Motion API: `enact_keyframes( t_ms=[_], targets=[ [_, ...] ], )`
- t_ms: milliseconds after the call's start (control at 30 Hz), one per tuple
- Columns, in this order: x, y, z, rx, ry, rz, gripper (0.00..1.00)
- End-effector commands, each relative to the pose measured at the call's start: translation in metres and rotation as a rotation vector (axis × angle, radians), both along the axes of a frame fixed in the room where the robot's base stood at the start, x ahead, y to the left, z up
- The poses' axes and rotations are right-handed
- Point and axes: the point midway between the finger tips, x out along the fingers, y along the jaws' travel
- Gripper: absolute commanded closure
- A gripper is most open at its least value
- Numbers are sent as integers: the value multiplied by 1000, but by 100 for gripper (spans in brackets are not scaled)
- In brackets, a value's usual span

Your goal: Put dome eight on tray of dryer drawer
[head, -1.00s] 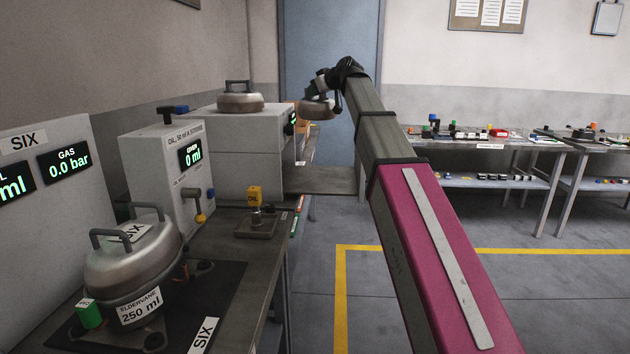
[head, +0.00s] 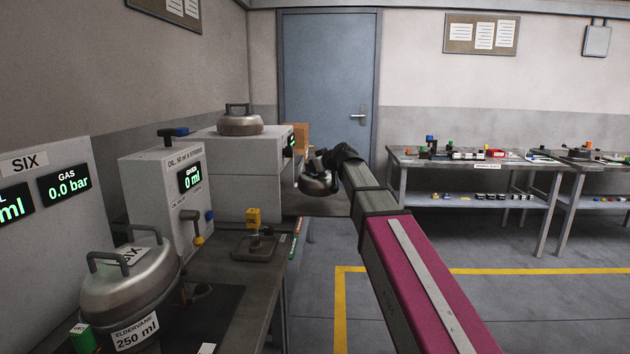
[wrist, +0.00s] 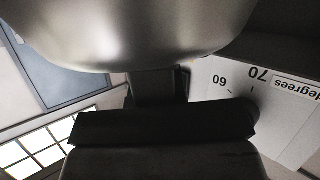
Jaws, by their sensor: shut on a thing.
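My gripper (head: 322,163) is shut on a metal dome (head: 317,184) and holds it in the air beside the right end of a white box. The dome's underside and rounded side fill the top of the wrist view (wrist: 135,30); no number on it is readable. The white box, which looks like the dryer (head: 240,172), stands at the back of the left bench. A panel with a dial marked 60, 70 and "degrees" (wrist: 225,95) is close beside the dome in the wrist view. The drawer and its tray are not clearly visible, hidden by the arm or the box.
Another handled dome (head: 240,124) rests on top of the white box. A dome marked six (head: 130,285) stands at the near left beside its display panel (head: 45,190). An oil unit (head: 170,195) stands between. A side table (head: 480,165) stands at the right. The floor is clear.

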Motion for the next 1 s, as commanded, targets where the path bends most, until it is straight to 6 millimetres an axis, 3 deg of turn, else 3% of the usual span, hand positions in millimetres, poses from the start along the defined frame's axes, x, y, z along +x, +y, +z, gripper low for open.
enact_keyframes(
  t_ms=[500,700,733,800,1000],
  targets=[
    [0,0,-43,2,-3,-1,100],
    [0,0,-44,1,-3,-1,100],
    [0,0,-45,-1,-1,1,82],
    [0,0,-45,-1,-1,1,63],
    [0,0,-45,0,-1,1,63]
  ],
)
